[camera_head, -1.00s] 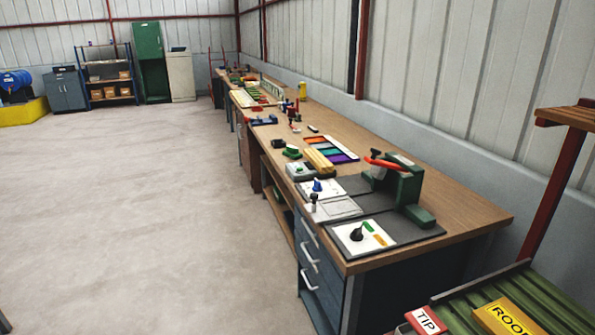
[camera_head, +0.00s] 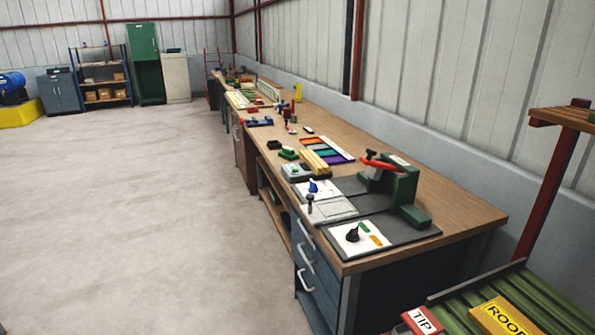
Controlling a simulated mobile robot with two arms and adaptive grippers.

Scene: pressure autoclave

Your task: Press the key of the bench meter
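A long wooden workbench (camera_head: 455,207) runs along the right wall. I cannot tell for sure which thing on it is the bench meter. A small pale box with a green part (camera_head: 297,172) sits near the bench's front edge, but its face and any key are too small to make out. Nearer, white plates with a blue knob (camera_head: 314,187) and a black knob (camera_head: 352,235) lie on dark grey mats. Neither of my grippers is in view.
A green press with a red handle (camera_head: 404,187) stands on the bench's near end. Green slatted boards with a yellow sign (camera_head: 503,317) and a red TIP sign (camera_head: 423,321) are at the lower right. The floor (camera_head: 130,220) left of the bench is clear.

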